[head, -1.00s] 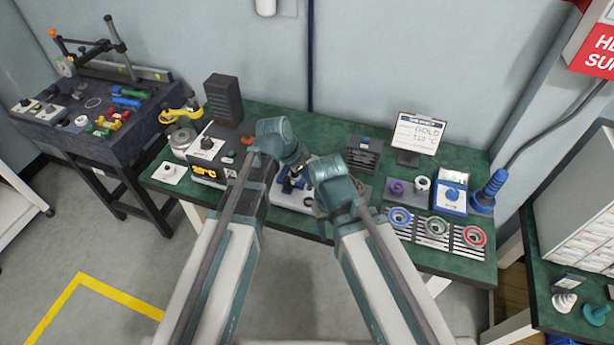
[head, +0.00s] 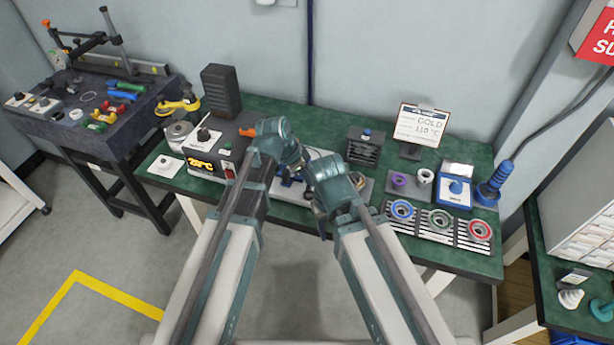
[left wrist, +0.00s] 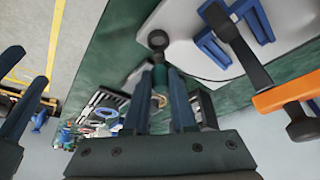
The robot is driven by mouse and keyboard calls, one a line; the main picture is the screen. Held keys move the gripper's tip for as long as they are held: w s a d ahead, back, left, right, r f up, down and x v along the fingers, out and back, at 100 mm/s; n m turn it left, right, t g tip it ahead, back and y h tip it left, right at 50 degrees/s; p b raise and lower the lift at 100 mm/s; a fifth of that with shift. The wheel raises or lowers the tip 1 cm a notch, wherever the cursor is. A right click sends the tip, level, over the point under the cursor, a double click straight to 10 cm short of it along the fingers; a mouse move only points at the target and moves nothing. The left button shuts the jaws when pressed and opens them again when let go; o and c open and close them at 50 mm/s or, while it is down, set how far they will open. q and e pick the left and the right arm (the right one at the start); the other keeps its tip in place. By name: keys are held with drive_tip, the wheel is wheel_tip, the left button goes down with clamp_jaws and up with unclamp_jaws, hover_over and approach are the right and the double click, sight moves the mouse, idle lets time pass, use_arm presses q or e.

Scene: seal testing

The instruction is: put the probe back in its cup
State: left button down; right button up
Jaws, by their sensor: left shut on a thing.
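In the left wrist view the held piece lies beside a pale fixture plate (left wrist: 185,35) with blue brackets. I cannot make out the probe's cup. My right gripper (head: 322,214) is near the bench's front edge; its fingers (left wrist: 26,78) show apart at the left of the left wrist view.
An orange handle (left wrist: 288,92) with a black bar is close to my left gripper. The heater display (head: 203,164) stands left. Colored rings (head: 440,219), a blue box (head: 455,187) and a blue-handled tool (head: 495,183) stand right. Bare green bench (head: 290,115) shows at the back.

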use_arm(q)
drive_tip(key=shift+f+b, duration=1.1)
drive_tip(key=shift+f, duration=0.05)
drive_tip(key=shift+f+b, duration=0.6)
drive_tip(key=c, duration=0.7)
unclamp_jaws()
drive_tip(key=shift+o, duration=0.2)
drive_tip(key=shift+r, duration=0.1)
wheel_tip(320, 180, up, 8)
drive_tip(key=p, duration=0.8)
drive_tip(key=shift+s, duration=0.1)
